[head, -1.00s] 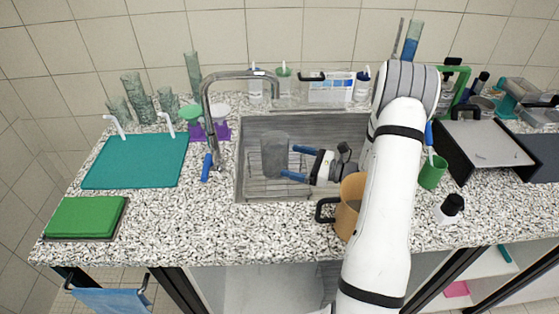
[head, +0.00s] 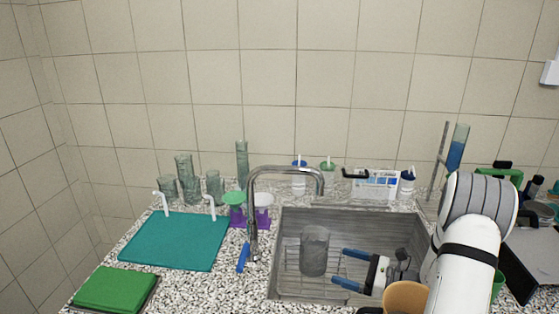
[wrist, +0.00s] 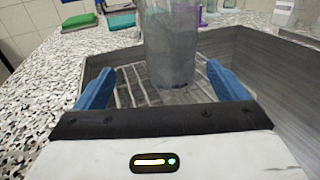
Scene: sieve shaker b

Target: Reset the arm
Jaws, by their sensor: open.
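My gripper (head: 348,268) is over the sink (head: 430,240) in the head view, its blue fingers pointing left. The wrist view shows the fingers (wrist: 165,90) spread wide with nothing between them. A clear grey beaker (head: 314,251) stands on the wire rack in the sink, just left of the fingertips and apart from them. The beaker (wrist: 168,45) also shows ahead of the fingers in the wrist view. My arm comes in from the right and hides the sink's right side.
A curved tap (head: 252,205) rises at the sink's left edge. An orange mug (head: 405,297) stands at the front, close to my arm. A teal mat (head: 175,242) and a green stack (head: 115,288) lie left. Tall glassware (head: 242,163) stands behind.

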